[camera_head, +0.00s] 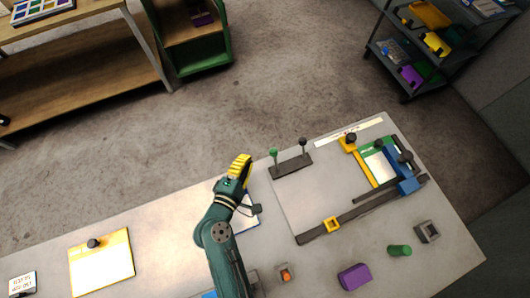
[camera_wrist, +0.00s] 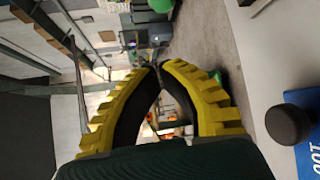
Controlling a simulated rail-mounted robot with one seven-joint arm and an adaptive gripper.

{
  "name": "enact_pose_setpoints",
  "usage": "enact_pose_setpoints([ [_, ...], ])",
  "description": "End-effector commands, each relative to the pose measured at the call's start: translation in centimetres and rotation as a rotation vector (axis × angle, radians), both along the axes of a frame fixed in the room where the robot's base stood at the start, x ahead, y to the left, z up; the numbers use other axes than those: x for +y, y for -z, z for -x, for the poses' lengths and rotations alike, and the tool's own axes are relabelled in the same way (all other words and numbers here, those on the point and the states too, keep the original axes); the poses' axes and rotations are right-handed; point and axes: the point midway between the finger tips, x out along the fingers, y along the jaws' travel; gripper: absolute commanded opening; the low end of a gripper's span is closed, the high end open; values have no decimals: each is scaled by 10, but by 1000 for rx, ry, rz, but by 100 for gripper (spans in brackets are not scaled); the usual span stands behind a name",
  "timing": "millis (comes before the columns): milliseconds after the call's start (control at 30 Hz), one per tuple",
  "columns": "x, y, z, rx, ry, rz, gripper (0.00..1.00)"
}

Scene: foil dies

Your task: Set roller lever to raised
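A dark lever block (camera_head: 291,166) sits on the table's back part in the head view. It carries two upright levers, one with a green ball knob (camera_head: 273,153) and one with a black ball knob (camera_head: 303,142). I cannot tell from any label which is the roller lever. My gripper (camera_head: 241,158) has yellow ribbed fingers and is just left of the green knob, apart from it. In the wrist view the fingertips (camera_wrist: 157,66) meet with nothing held between them. A small green shape (camera_wrist: 216,75) shows beside one finger; I cannot tell what it is.
A blue-edged plate with a black knob (camera_wrist: 290,122) lies close to my wrist, partly hidden by my arm in the head view. Right are a yellow clamp bar (camera_head: 362,166), a blue block (camera_head: 405,174) and dark rails. A yellow-framed board (camera_head: 101,264) lies left.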

Motion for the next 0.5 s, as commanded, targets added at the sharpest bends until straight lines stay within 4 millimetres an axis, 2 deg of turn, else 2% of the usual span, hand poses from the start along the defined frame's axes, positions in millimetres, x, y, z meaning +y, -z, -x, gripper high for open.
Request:
enact_pose_setpoints([
  [67,0,10,4,15,13,-36,0],
  [333,0,9,3,15,15,-38,0],
  [500,-5,11,-10,14,17,-37,0],
])
